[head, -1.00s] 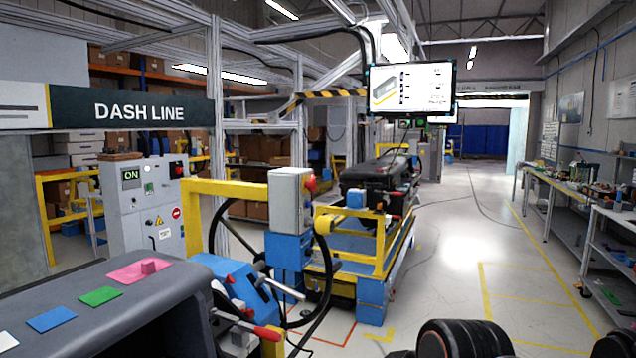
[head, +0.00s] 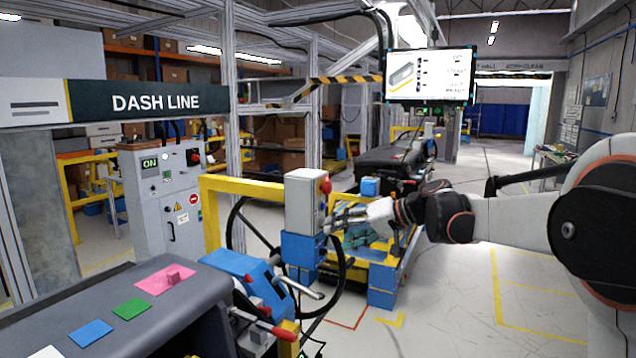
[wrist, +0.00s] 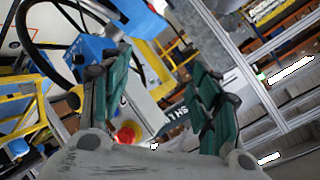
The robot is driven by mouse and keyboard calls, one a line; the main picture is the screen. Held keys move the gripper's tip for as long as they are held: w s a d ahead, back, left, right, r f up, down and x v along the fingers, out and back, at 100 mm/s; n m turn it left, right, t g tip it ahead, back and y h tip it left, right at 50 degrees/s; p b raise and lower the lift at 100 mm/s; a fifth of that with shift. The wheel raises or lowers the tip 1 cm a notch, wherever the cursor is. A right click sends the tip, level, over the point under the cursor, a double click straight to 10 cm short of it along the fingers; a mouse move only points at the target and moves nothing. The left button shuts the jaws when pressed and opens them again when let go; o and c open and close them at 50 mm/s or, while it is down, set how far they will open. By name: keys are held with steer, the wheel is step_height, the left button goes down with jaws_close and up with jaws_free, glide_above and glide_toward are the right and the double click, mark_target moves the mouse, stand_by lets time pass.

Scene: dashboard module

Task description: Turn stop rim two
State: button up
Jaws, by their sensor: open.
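A red stop knob (head: 325,186) with a yellow rim sits on the right side of a grey box (head: 303,203) on a blue post. My gripper (head: 336,220) is open and empty, just right of and slightly below the knob in the head view, with its fingers toward the box. In the wrist view the knob (wrist: 126,134) shows low between the green-padded fingers, nearer the left one, with its lower part hidden by my palm. It looks apart from the fingers, though the exact gap is unclear. Another red knob (head: 194,157) is on the grey control cabinet.
A yellow frame (head: 245,188) and a black cable loop surround the box's post. A dark dashboard (head: 190,300) with coloured patches lies in the left foreground. A monitor (head: 430,75) hangs above. The floor to the right is mostly clear.

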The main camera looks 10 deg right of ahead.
steer(key=w+d+r+t+y+p, duration=0.1)
steer(key=w+d+r+y+p, duration=0.15)
steer(key=w+d, duration=0.45)
steer(key=t+y+p, duration=0.2)
glide_toward(331, 189)
steer(key=b+x, duration=0.1)
steer(key=x, duration=0.9)
steer(key=shift+s+r+b, duration=0.1)
steer(key=shift+b, duration=0.3)
steer(key=c, duration=1.1)
